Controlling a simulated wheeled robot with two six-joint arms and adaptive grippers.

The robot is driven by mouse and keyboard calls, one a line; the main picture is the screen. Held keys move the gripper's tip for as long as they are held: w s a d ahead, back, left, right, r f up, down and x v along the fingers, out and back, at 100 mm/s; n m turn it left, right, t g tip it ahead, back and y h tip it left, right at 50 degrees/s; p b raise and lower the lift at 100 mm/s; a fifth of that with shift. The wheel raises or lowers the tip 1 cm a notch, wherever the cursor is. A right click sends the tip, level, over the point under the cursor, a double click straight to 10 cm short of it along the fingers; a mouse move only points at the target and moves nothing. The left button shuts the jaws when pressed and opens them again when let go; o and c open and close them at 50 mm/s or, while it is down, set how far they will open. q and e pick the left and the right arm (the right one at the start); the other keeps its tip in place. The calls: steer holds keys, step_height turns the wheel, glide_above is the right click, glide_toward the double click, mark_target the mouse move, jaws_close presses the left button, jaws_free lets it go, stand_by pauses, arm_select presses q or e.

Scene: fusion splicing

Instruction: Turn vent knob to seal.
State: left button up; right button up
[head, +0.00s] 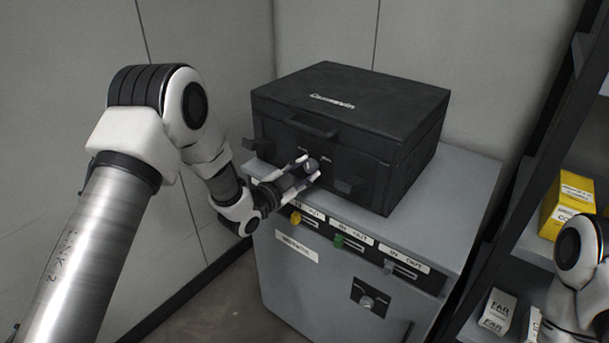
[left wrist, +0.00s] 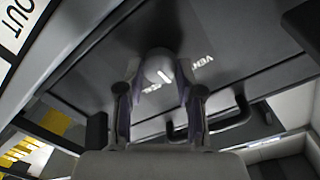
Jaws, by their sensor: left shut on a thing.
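The black case (head: 345,125) stands closed on top of a grey cabinet. The vent knob (head: 312,166) is a small dark round knob on the case's front face, between small white labels. My left gripper (head: 308,172) reaches it from the front and is shut on it. In the left wrist view the knob (left wrist: 156,72) sits between the two fingers of my left gripper (left wrist: 160,100), with a white mark on its face and lettering beside it, partly hidden. Only a piece of my right arm shows at the right edge of the head view; its gripper is out of view.
The grey cabinet (head: 320,268) has yellow, green and grey sliders under labels and a lower latch. The case has a handle (head: 312,126) above the knob and a latch (head: 350,186) to its right. A shelf with yellow boxes (head: 567,203) stands at right.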

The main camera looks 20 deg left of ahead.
arm_select(q)
steer(key=m+b, duration=0.2)
steer(key=m, duration=0.2)
steer(key=shift+f+m, duration=0.15)
steer(key=shift+m, duration=0.15)
steer(key=m+b, duration=0.4)
steer(key=m, duration=0.1)
steer(key=shift+d+m, duration=0.1)
steer(key=shift+m, duration=0.2)
steer(key=o, duration=1.2)
steer(key=shift+c, duration=0.2)
steer(key=v, duration=1.2)
steer(key=shift+d, duration=0.15)
steer(key=shift+s, duration=0.1)
